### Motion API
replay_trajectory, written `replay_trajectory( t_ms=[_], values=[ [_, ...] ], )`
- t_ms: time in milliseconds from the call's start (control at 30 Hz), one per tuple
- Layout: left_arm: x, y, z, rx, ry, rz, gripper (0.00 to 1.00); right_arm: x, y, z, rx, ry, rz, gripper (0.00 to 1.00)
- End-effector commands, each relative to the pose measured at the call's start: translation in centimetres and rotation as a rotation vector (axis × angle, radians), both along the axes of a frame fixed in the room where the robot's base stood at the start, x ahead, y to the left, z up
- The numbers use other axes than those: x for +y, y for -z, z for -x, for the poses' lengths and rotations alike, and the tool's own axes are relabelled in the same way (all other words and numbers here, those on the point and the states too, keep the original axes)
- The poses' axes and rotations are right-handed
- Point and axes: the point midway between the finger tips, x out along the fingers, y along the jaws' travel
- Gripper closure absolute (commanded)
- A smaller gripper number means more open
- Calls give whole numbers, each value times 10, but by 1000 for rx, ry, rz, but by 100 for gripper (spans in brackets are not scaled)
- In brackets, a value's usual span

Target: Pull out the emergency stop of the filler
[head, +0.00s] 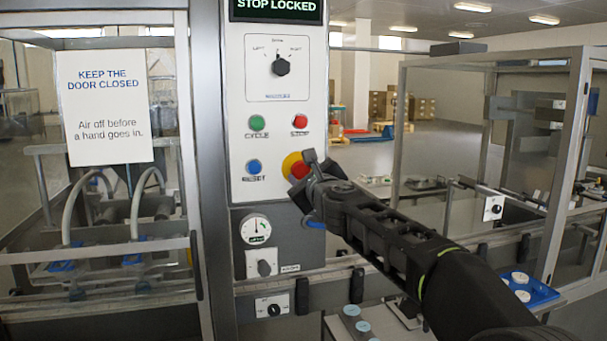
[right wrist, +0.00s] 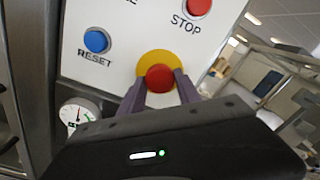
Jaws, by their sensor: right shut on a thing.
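The emergency stop is a red mushroom button (head: 299,170) on a yellow disc at the lower right of the white control panel (head: 233,186). In the right wrist view the red button (right wrist: 160,77) sits between my two fingertips, with the yellow disc (right wrist: 158,56) behind it. My right gripper (head: 307,174) is shut on this red button, its fingers on both sides. In the head view the gripper hides part of the button and disc. The display (head: 276,6) above reads "STOP LOCKED". My left gripper is not in view.
The panel also has a green cycle button (head: 257,122), a red stop button (head: 300,121), a blue reset button (head: 254,167) and a black selector knob (head: 281,67). A gauge (head: 255,229) is below. A blue tray (head: 528,289) with white round pieces lies at the right.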

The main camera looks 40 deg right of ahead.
Motion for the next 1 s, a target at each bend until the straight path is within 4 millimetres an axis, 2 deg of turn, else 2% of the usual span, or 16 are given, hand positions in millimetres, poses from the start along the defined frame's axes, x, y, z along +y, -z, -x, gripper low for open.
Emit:
replay_trajectory(
  t_ms=[33, 300, 733, 1000],
  values=[
    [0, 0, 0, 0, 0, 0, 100, 0, 0, 0, 0, 0, 0, 80],
    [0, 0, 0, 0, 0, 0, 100, 0, 0, 0, 1, -1, 0, 100],
    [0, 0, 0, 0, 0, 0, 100, 1, 0, 0, 1, -1, 0, 100],
    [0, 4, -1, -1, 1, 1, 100, 6, 0, 13, 0, -2, -1, 100]
  ],
)
